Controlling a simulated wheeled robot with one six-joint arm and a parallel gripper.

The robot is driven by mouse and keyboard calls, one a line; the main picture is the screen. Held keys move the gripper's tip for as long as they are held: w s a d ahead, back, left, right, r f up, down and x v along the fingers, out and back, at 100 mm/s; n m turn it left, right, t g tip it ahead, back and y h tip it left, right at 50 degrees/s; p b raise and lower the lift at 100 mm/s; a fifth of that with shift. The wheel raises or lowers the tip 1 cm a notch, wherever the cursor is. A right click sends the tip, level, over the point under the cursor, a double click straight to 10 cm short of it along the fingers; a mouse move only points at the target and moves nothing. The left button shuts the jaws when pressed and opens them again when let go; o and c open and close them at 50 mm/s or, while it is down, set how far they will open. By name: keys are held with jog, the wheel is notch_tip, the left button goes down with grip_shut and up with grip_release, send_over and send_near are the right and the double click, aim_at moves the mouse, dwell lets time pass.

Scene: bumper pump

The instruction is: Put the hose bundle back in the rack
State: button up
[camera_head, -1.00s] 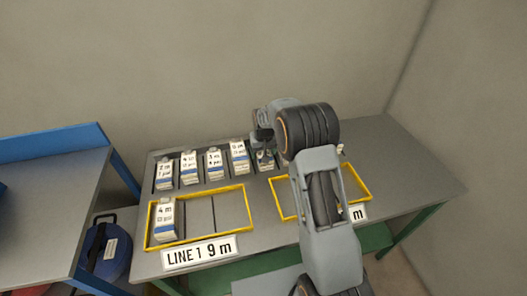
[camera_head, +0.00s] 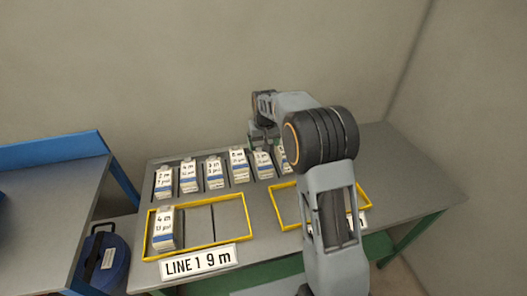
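The hose bundles are white labelled packs with blue bands. Several stand upright in a row in the dark-slotted rack (camera_head: 152,190) along the back of the grey table. The fifth bundle from the left (camera_head: 263,165) is just below and in front of my gripper (camera_head: 264,144). Another bundle (camera_head: 286,158) is partly hidden by my arm. My gripper points down at the row; its fingertips are too small and covered to show whether they are open or touch a bundle. A bundle marked 4 m (camera_head: 165,229) stands in the left compartment of the left yellow frame (camera_head: 246,216).
The left yellow frame has a sign reading LINE 1 9 m (camera_head: 199,263) and bare compartments at its middle and right. A right yellow frame (camera_head: 283,212) is partly behind my arm. A blue-edged bench (camera_head: 50,190) and a blue round case (camera_head: 105,262) are at left. The table's right end is clear.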

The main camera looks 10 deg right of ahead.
jog(key=s+r+t, duration=0.1)
jog(key=s+r, duration=0.8)
jog(key=s, duration=0.4)
jog(key=s+f+t, duration=0.1)
jog(key=s+f, duration=0.1)
jog(key=s, duration=1.3)
jog(key=shift+s+f, duration=0.15)
jog(key=shift+s, duration=0.15)
jog(key=shift+a, duration=0.1)
jog(key=shift+r+p, duration=0.5)
jog(key=shift+r, duration=0.15)
